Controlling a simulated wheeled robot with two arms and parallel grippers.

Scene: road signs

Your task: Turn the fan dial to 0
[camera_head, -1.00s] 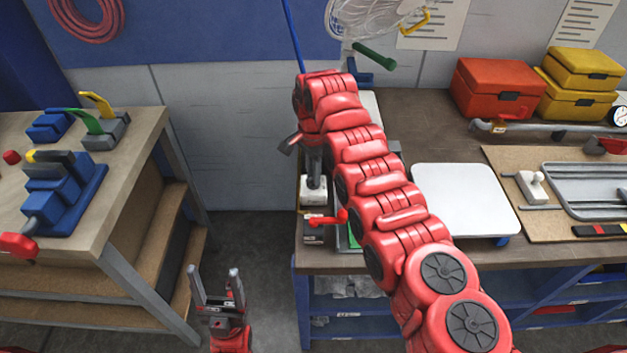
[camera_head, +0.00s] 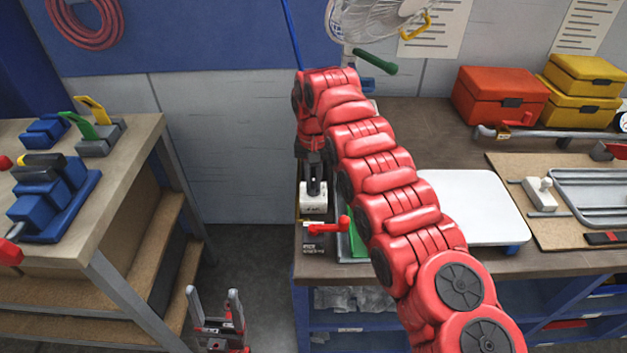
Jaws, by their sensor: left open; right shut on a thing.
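A small white block (camera_head: 313,203), apparently the fan's control, sits at the left edge of the right workbench. My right gripper (camera_head: 314,187) points down onto its top, shut on what appears to be the fan dial. The fingers hide the dial, so its setting cannot be read. The fan (camera_head: 372,18) with its wire cage shows at the top, cut off by the frame edge. My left gripper (camera_head: 213,294) is open and empty, pointing up, low over the floor between the benches.
A white board (camera_head: 480,205) lies on the right bench, with red (camera_head: 499,97) and yellow (camera_head: 580,100) boxes behind. The left bench (camera_head: 90,210) carries blue clamp-like devices.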

